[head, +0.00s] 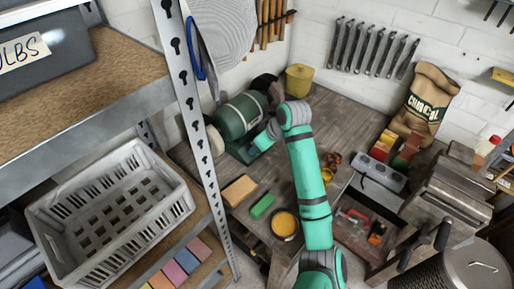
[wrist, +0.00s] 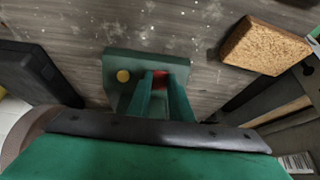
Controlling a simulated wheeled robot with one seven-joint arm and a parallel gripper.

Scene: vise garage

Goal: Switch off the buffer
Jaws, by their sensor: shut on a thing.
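The buffer (head: 238,117) is a dark green bench machine with a round wheel at each end, at the back left of the workbench in the head view. In the wrist view its green base (wrist: 116,62) carries a round yellow button (wrist: 123,76) at left and a red button (wrist: 160,74) to its right. My gripper (wrist: 160,84) is at the base, with its two green fingers close together at the red button and partly covering it. It is shut on the red button. In the head view my gripper (head: 259,144) reaches the base's front, and the buttons are hidden.
A tan block (head: 239,190), a green block (head: 262,206) and a yellow-filled tin (head: 285,223) stand in front of the buffer. A shelf with a grey crate (head: 110,210) is at left. A vise (head: 445,205) and a sack (head: 425,100) are at right.

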